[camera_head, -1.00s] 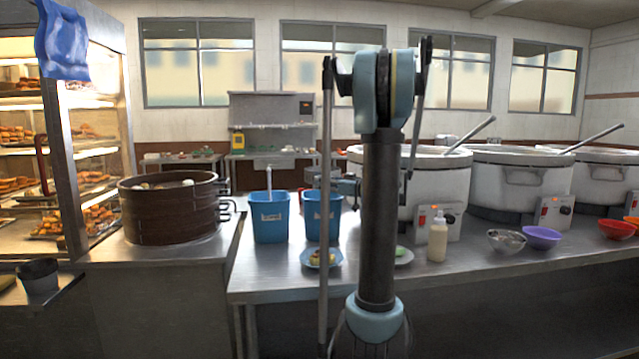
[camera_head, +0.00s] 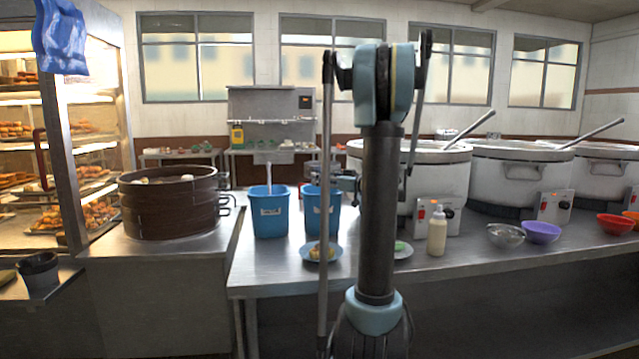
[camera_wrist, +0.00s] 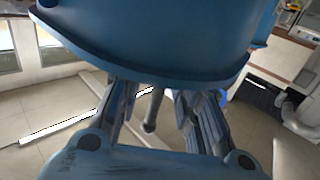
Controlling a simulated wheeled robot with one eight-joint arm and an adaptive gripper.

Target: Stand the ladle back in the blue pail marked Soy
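Two blue pails stand side by side on the steel counter, a left pail (camera_head: 270,225) and a right pail (camera_head: 314,222). Each has a small pale label, too small to read. A pale upright handle (camera_head: 269,176) sticks out of the left pail. My arm partly covers the right pail. My gripper (camera_head: 347,184) is mostly hidden behind my arm, beside the right pail. In the wrist view, my gripper's fingers (camera_wrist: 158,112) stand apart, their tips hidden by a large blue curved surface (camera_wrist: 160,45), apparently a pail. A dark rod (camera_wrist: 152,112) shows between the fingers; whether it is the ladle is unclear.
A small plate with food (camera_head: 319,254) sits before the right pail. A squeeze bottle (camera_head: 437,232), bowls (camera_head: 541,232) and large white stockpots (camera_head: 510,180) stand to the right. A brown steamer (camera_head: 170,207) is at left. The counter's front strip is mostly clear.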

